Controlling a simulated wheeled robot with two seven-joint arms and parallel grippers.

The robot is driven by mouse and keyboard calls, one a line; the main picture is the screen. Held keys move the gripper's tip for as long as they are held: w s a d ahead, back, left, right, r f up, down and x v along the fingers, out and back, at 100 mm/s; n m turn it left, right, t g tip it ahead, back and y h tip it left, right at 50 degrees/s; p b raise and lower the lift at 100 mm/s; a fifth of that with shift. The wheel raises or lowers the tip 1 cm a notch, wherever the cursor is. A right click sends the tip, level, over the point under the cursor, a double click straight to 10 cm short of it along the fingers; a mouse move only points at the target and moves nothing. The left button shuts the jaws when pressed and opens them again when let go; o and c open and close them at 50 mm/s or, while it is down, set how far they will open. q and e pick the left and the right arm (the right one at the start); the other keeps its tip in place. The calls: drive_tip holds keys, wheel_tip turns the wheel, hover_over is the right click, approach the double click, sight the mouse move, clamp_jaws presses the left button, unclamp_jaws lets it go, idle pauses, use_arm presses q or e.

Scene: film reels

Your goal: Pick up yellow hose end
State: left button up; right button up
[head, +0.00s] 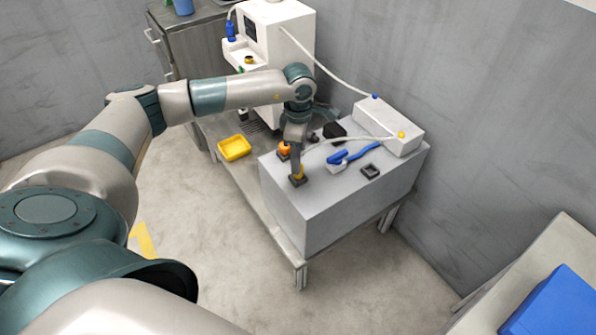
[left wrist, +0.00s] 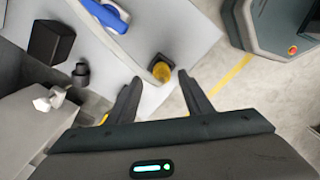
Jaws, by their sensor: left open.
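The yellow hose end (head: 299,172) stands in a small dark square holder (head: 298,181) near the front left corner of the grey block's top. In the left wrist view the yellow end (left wrist: 161,71) shows between the fingertips of my left gripper (left wrist: 159,79), with its dark holder (left wrist: 160,61) around it. My left gripper (head: 296,160) points down over it and is open, with a finger on either side in the picture. I cannot tell whether a finger touches it. A pale hose runs from this area to a yellow fitting (head: 401,135) on a white box. My right gripper is out of view.
On the grey block (head: 330,205) are a blue-handled tool (head: 352,155), an empty dark square holder (head: 371,171), a black box (head: 334,131) and an orange knob (head: 284,150). A white machine (head: 285,40) and yellow tray (head: 234,148) stand behind and left.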

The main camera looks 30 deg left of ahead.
use_arm(q)
drive_tip(key=shift+s+a+f+p, duration=0.15)
drive_tip(key=shift+f+p, duration=0.45)
drive_tip(key=shift+f, duration=2)
drive_tip(key=c, duration=1.2)
